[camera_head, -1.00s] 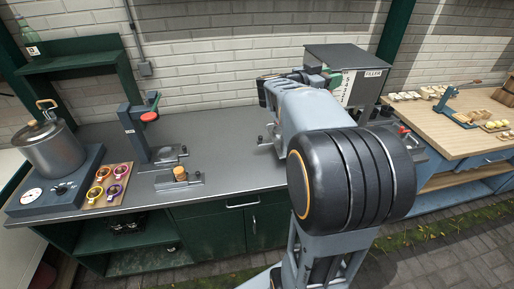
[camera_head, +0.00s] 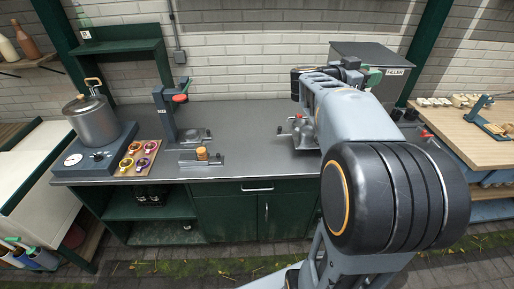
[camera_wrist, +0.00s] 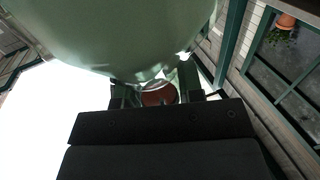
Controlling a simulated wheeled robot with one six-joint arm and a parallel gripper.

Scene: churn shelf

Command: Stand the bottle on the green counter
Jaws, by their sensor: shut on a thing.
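My gripper (camera_wrist: 158,95) is shut on a pale green, glassy bottle (camera_wrist: 125,35), whose large rounded body fills the top of the wrist view. A reddish-brown round part shows between the fingers; I cannot tell what it is. In the head view my arm hides most of the gripper; a small green piece (camera_head: 373,77) shows near its end, and I cannot tell whether it is the bottle. The green counter (camera_head: 250,120) has a grey top and dark green cabinets. Another clear greenish bottle (camera_head: 85,34) stands on the raised green shelf at its left.
On the counter stand a pot (camera_head: 91,121) on a blue-grey burner, a board of coloured rings (camera_head: 137,158), a lever press (camera_head: 166,112) and a fixture with a cork-like piece (camera_head: 202,154). The filler box (camera_head: 372,65) is at the right. The top's middle is fairly clear.

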